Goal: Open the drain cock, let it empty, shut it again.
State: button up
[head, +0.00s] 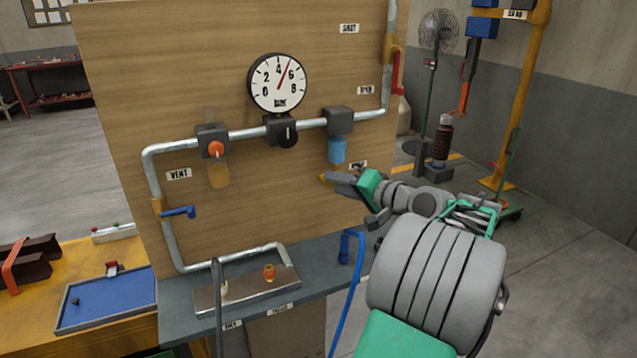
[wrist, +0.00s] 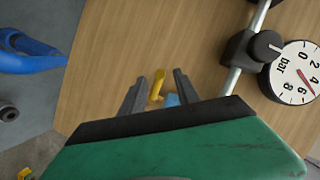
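The yellow drain cock handle (head: 325,177) shows just below the blue filter bowl (head: 336,150), left of my gripper (head: 346,181) in the head view. In the wrist view the yellow handle (wrist: 158,83) lies between the two dark fingertips of my gripper (wrist: 157,88), with a bit of the blue bowl (wrist: 172,99) beside it. The fingers are apart, with gaps on both sides of the handle. I cannot tell how deep it sits between them. The cock's body and outlet are hidden. The pressure gauge (head: 277,82) needle points to about 5.
A wooden panel (head: 120,60) backs the pipework. A blue vent lever (head: 178,212), an orange-knobbed unit (head: 212,140) and a red lever (head: 398,72) are on the pipes. A blue hose (head: 345,290) hangs below my arm. A metal tray (head: 207,300) lies on the shelf.

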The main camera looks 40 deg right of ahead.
jog(key=p+x, duration=0.1)
jog(key=x, duration=0.6)
jog(key=shift+w, duration=0.35)
jog(key=shift+d, duration=0.1)
grip_shut()
